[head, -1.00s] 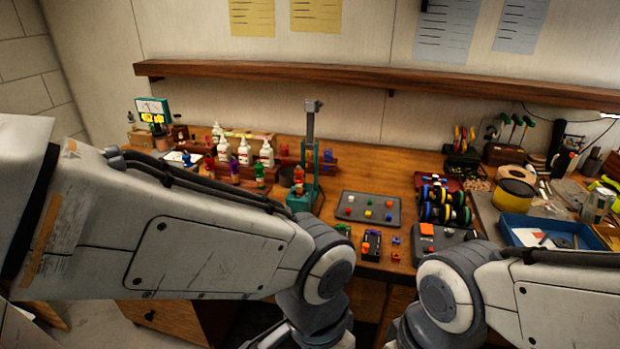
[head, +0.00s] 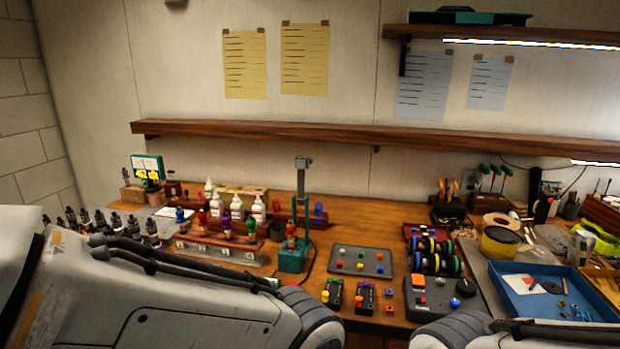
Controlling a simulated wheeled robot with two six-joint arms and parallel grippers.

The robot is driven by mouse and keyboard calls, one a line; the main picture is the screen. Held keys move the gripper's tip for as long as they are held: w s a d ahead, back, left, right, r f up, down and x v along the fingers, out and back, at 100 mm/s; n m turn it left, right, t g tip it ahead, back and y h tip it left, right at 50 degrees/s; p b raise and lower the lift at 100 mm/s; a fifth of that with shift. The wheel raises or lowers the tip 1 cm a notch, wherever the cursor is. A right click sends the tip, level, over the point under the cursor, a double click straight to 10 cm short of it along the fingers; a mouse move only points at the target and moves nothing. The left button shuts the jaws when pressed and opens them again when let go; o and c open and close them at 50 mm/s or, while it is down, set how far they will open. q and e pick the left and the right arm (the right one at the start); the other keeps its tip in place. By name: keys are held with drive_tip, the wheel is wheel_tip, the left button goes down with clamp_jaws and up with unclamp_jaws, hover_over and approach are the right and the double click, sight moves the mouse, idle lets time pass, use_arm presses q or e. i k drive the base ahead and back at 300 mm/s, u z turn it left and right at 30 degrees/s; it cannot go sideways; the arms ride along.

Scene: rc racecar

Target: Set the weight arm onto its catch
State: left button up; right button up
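A teal stand (head: 292,258) with a tall grey post (head: 301,195) stands upright on the bench, left of centre in the head view. A small grey head (head: 303,163) sits at the top of the post. A red-orange piece (head: 291,231) shows at the front of the stand. I cannot tell which part is the weight arm or its catch at this size. Both my arms cross the bottom of the view. My two grippers are below the picture and hidden.
A wooden shelf (head: 330,133) runs above the bench.

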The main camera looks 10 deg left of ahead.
sight(301, 163)
drive_tip(key=k, duration=1.2)
drive_tip(key=u, duration=0.8)
drive_tip(key=i, duration=1.95)
drive_tip(key=z, duration=0.8)
